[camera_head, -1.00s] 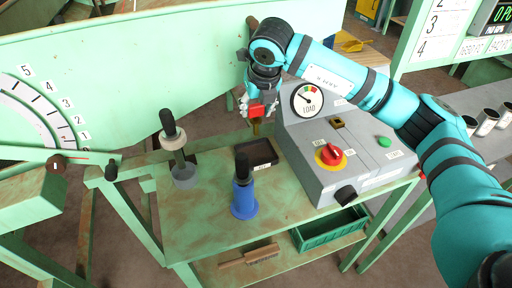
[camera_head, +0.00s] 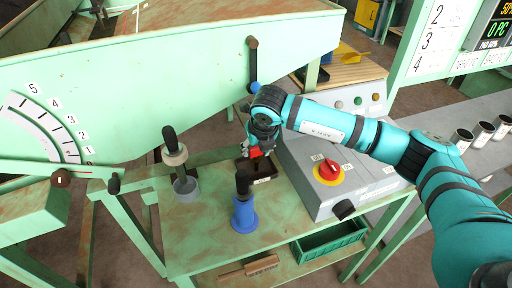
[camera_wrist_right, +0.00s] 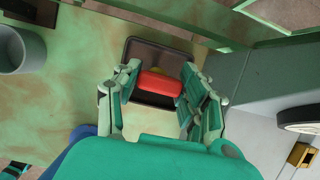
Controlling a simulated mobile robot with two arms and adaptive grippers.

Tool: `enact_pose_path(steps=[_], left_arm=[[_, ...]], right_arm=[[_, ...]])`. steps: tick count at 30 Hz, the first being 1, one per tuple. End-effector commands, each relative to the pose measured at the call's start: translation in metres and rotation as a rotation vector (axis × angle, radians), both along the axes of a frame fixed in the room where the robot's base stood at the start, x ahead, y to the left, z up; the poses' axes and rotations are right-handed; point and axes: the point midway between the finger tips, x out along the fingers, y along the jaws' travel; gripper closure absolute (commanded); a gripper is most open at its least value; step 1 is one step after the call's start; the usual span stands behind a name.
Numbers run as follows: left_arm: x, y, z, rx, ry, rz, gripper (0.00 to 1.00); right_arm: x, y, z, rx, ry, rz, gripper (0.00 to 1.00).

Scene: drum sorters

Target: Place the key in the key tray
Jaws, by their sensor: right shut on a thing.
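The key is a red-headed piece (camera_head: 254,152) with a bit of yellowish metal beside it. My right gripper (camera_head: 257,149) is shut on its red head. In the right wrist view the red head (camera_wrist_right: 160,84) sits between the two fingers (camera_wrist_right: 160,78). The key tray (camera_head: 265,179) is a small dark tray with a label on its front, on the green bench. In the wrist view the tray (camera_wrist_right: 150,48) lies directly behind and below the key. I cannot tell whether the key touches the tray floor. My left gripper is not in view.
The grey control box (camera_head: 345,185) with a red knob (camera_head: 328,170) stands close to the right of the tray. A blue-based black handle (camera_head: 244,212) is in front of it. Another lever in a grey cup (camera_head: 186,188) stands to the left.

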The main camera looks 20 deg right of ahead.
Motion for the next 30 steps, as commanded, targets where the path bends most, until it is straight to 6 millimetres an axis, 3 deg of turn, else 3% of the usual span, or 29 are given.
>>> enact_pose_path(steps=[1,6,17,20,30], left_arm=[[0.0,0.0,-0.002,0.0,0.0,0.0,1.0],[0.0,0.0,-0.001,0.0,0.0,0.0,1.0],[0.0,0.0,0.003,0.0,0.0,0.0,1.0],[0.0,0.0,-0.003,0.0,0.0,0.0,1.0],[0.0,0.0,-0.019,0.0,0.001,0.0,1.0]], right_arm=[[0.0,0.0,-0.001,0.0,0.0,0.0,0.56],[0.0,0.0,0.0,0.0,0.0,0.001,0.35],[-0.001,0.0,0.005,0.001,-0.001,0.001,0.35],[-0.006,0.0,0.016,0.002,-0.002,0.002,0.35],[-0.033,-0.001,0.083,0.0,-0.005,0.002,0.35]])
